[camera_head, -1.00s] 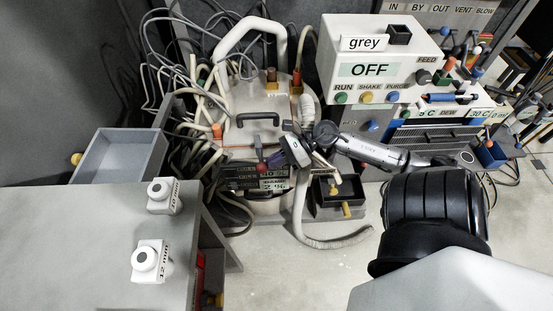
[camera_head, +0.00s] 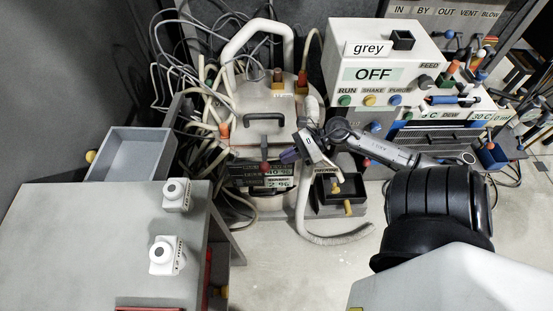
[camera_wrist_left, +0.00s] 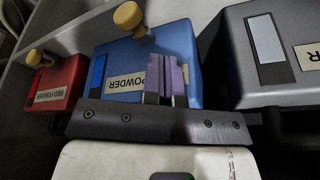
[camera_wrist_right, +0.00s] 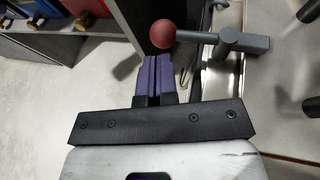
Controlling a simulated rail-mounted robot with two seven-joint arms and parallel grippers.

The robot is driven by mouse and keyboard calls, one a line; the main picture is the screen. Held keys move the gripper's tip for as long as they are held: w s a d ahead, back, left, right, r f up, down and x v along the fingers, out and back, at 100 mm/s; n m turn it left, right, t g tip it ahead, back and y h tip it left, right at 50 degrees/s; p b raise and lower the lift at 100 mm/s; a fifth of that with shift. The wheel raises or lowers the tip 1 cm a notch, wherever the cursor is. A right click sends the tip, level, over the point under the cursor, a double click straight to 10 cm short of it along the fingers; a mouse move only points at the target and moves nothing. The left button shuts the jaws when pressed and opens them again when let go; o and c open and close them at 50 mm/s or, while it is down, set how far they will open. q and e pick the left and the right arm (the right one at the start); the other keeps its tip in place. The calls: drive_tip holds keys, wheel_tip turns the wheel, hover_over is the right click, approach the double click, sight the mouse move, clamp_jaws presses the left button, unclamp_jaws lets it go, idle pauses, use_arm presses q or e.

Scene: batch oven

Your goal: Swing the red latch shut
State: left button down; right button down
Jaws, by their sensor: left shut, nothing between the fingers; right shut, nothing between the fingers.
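The red latch shows in the right wrist view as a red ball knob (camera_wrist_right: 162,33) on a grey lever (camera_wrist_right: 200,38), pointing left from its pivot. In the head view its red knob (camera_head: 265,167) is small, at the front of the pale vessel (camera_head: 262,135). My right gripper (camera_head: 286,157) is shut and empty, just right of the knob. In the right wrist view its purple fingertips (camera_wrist_right: 154,58) lie just below the knob; I cannot tell whether they touch. My left gripper (camera_wrist_left: 167,56) is shut and empty, in front of a blue powder box (camera_wrist_left: 130,72); the head view does not show it.
A black tray (camera_head: 338,188) and a pale hose (camera_head: 330,238) lie below right. Cables crowd the left. Red (camera_wrist_left: 55,85) and grey boxes (camera_wrist_left: 270,60) flank the blue one.

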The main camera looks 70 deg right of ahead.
drive_tip(key=p+v, duration=0.2)
drive_tip(key=v, duration=0.8)
drive_tip(key=shift+d+f, duration=0.1)
